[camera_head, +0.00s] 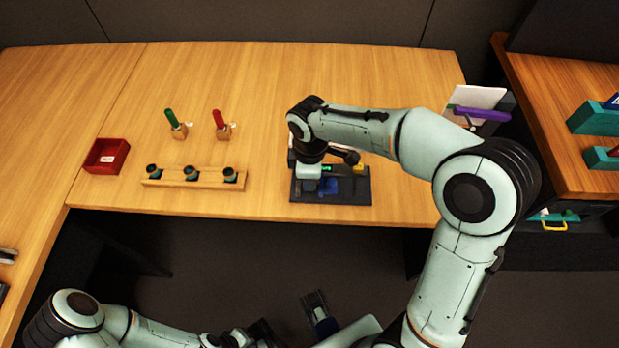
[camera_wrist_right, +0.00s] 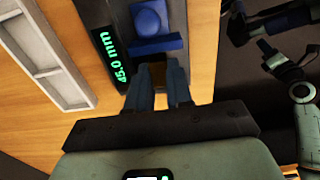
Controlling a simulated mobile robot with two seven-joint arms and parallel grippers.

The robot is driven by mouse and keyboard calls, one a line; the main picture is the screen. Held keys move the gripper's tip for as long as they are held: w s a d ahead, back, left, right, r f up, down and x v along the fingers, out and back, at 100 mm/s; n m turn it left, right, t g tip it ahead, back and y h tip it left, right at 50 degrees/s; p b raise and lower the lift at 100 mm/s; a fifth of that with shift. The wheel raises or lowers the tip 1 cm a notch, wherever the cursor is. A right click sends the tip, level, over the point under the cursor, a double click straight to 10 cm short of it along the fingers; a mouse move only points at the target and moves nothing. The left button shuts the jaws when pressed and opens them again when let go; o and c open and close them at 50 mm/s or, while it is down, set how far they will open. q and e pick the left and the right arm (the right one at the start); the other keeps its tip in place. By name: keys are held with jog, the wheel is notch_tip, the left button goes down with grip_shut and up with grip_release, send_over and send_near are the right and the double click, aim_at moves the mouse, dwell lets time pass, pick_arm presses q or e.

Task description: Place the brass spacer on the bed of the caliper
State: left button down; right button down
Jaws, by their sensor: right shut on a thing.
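The caliper (camera_head: 350,192) is a dark flat base near the table's front edge, with blue parts and a green display, partly hidden by my right arm. In the right wrist view its display (camera_wrist_right: 110,55) reads 45.0 mm, and a blue jaw piece (camera_wrist_right: 155,45) crosses it. My right gripper (camera_wrist_right: 158,88) is shut on the brass spacer (camera_wrist_right: 157,72), a small brownish-gold piece between the fingertips, close to the blue jaw piece. I cannot tell whether the spacer touches the caliper. My left gripper (camera_head: 320,312) is low, off the table, its fingers unclear.
A wooden rack (camera_head: 205,184) with three dark sockets, a red tray (camera_head: 107,157), and green-handled (camera_head: 173,120) and red-handled (camera_head: 220,122) tools stand to the left. A pale divided tray (camera_wrist_right: 55,55) lies beside the caliper. The table's back middle is clear.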

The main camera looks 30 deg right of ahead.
jog(key=shift+f, duration=0.25)
jog(key=shift+f, duration=0.15)
jog(key=c, duration=1)
grip_release()
notch_tip(320, 180, up, 12)
jog(key=shift+r+p, duration=0.2)
jog(key=shift+p, duration=0.95)
